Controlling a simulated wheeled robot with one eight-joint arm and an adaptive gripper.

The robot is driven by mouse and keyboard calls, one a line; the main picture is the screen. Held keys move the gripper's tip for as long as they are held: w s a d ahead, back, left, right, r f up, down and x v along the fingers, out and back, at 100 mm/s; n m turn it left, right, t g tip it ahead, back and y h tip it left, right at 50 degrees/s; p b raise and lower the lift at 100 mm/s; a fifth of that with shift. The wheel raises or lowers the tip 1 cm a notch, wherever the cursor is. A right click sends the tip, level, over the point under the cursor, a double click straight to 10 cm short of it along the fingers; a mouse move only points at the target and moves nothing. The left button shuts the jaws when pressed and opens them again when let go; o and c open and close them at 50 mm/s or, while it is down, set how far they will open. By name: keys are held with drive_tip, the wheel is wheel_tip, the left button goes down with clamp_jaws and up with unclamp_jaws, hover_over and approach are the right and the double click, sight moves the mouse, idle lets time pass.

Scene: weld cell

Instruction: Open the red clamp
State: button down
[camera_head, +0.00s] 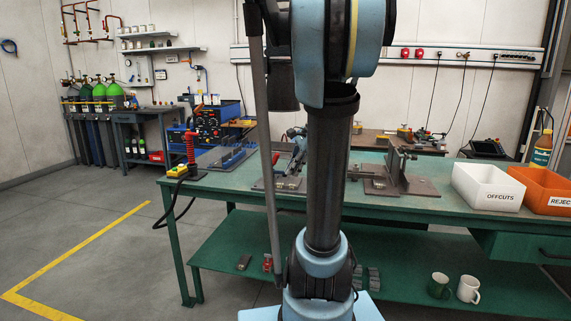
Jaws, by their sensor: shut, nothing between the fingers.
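I cannot make out the red clamp for certain. A small red part (276,158) shows beside my arm on the green workbench (225,187), at a fixture (290,183) with a grey-blue upright piece. My arm hides part of this area, and I cannot tell whether the red part is a clamp handle or whether it is open. A second fixture (405,175) with an upright metal bracket stands to the right of my arm. My arm rises through the middle of the view; I cannot see my gripper.
A red-handled tool (191,147) stands at the bench's left end. White OFFCUTS (488,188) and orange REJECT (546,192) bins sit at the right. Mugs (439,286) and small parts (244,262) lie on the lower shelf. The floor at the left is clear.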

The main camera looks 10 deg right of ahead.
drive_tip(key=w+d+r+m+t+y, duration=0.1)
drive_tip(key=w+d+m, duration=0.35)
drive_tip(key=w, duration=0.25)
drive_tip(key=w+d+r+m+y, duration=0.1)
drive_tip(key=w+d+r+m, duration=0.1)
drive_tip(key=w+d+m, duration=0.4)
drive_tip(key=shift+n, duration=0.85)
drive_tip(key=x, duration=0.7)
drive_tip(key=a+x, duration=0.1)
drive_tip(key=x, duration=0.2)
drive_tip(key=shift+w+a+r, duration=0.15)
drive_tip(key=shift+w+r, duration=0.05)
drive_tip(key=shift+w, duration=0.15)
drive_tip(key=shift+w+a+r, duration=0.35)
drive_tip(key=shift+w+a, duration=0.2)
drive_tip(key=shift+a, duration=0.25)
drive_tip(key=shift+w+a+r, duration=0.4)
drive_tip(key=shift+w+a, duration=0.15)
drive_tip(key=shift+a, duration=0.15)
